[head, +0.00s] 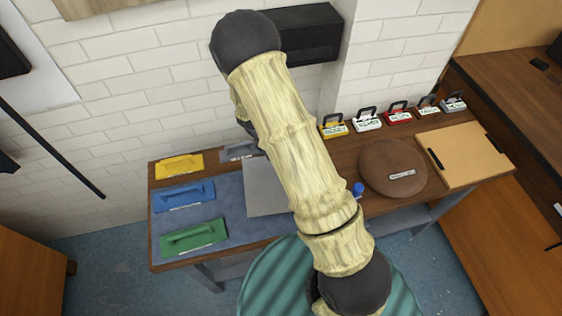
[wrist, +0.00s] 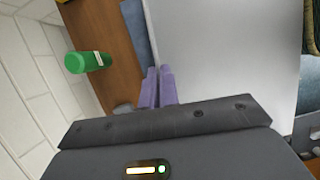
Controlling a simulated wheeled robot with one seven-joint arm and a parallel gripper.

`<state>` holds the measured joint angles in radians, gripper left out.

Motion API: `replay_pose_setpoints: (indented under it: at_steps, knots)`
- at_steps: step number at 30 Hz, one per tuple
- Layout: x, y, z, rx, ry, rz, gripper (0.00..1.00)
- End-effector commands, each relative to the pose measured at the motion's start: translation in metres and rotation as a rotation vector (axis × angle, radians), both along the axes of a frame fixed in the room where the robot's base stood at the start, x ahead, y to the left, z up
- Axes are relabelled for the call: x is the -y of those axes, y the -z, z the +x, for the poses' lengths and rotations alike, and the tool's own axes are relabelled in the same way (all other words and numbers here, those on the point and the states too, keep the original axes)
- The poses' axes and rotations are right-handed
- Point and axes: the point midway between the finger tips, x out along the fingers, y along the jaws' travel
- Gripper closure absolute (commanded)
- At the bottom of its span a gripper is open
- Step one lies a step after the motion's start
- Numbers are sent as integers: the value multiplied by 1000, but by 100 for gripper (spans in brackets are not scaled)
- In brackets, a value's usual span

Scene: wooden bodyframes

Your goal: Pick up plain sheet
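The plain grey sheet (head: 263,187) is over the right part of the blue table mat in the head view, partly hidden by my arm. In the wrist view the sheet (wrist: 230,55) fills the middle and right. My gripper (wrist: 159,72) shows there as two purple fingers, close together with a very narrow gap. The sheet's left edge runs down to between the fingertips, and the gripper looks shut on that edge. Whether the sheet is lifted is hard to tell. The fingers are hidden behind the arm in the head view.
Yellow (head: 179,166), blue (head: 184,194) and green (head: 194,236) handled tools lie left of the sheet. A round brown case (head: 393,167) and a tan board (head: 468,155) are to the right. A green cylinder (wrist: 86,62) is near the wall in the wrist view.

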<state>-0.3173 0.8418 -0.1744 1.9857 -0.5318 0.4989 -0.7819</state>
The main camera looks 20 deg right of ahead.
Motion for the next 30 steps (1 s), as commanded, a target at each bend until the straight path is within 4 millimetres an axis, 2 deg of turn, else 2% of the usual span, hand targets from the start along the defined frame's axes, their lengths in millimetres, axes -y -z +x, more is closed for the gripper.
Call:
replay_pose_setpoints:
  at_steps: [3,9,30]
  knots:
    - [0,-16,0,2,1,2,100]
    - [0,-27,0,-1,0,0,100]
    - [1,-26,0,-1,16,-1,100]
